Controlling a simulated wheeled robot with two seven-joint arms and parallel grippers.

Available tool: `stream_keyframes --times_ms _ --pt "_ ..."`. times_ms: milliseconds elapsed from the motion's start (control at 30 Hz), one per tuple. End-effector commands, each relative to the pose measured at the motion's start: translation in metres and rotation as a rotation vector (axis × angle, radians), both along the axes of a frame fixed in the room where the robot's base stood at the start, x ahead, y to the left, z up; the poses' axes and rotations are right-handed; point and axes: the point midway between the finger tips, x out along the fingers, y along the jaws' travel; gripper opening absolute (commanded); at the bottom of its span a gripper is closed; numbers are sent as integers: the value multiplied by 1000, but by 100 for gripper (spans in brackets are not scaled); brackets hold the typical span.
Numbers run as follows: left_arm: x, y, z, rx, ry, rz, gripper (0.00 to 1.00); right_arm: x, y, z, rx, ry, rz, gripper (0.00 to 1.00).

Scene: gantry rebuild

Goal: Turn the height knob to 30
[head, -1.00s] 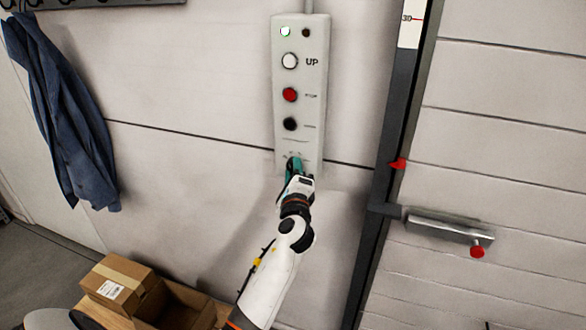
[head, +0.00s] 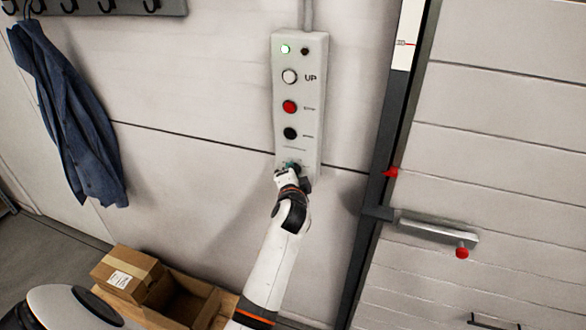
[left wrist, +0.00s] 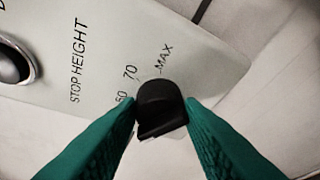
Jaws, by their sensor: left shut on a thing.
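The height knob (left wrist: 160,105) is a black knob at the lower end of the pale control panel (head: 313,105). My left gripper (left wrist: 163,112) has its two green fingers on opposite sides of the knob, shut on it. Printed beside it are "STOP HEIGHT", 70, MAX and a partly covered number that looks like 60. I cannot tell which mark the knob points to. In the head view my left gripper (head: 290,169) is at the panel's bottom and largely hides the knob. My right gripper is not in view.
Above the knob are black (head: 290,133), red (head: 289,106) and white UP (head: 289,76) buttons and a lit green lamp (head: 285,49). To the right, a dark post carries a red pointer (head: 390,172) below a red-marked scale (head: 405,43). Cardboard boxes (head: 127,272) sit lower left.

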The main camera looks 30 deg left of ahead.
Motion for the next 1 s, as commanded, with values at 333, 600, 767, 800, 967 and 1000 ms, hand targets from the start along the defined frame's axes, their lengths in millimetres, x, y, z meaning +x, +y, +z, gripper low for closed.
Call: stream_keyframes --times_ms 333,600,767,800,967,1000 --pt "0 1 1 -131 -30 0 11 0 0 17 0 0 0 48" --pt "0 1 0 -154 -36 1 11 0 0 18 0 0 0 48" --pt "0 1 0 -154 -36 1 11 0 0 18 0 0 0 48" --pt "0 1 0 -154 -36 1 11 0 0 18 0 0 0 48" --pt "0 1 0 -153 -36 1 49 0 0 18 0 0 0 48" --pt "0 1 0 -153 -36 1 55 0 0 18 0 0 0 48"
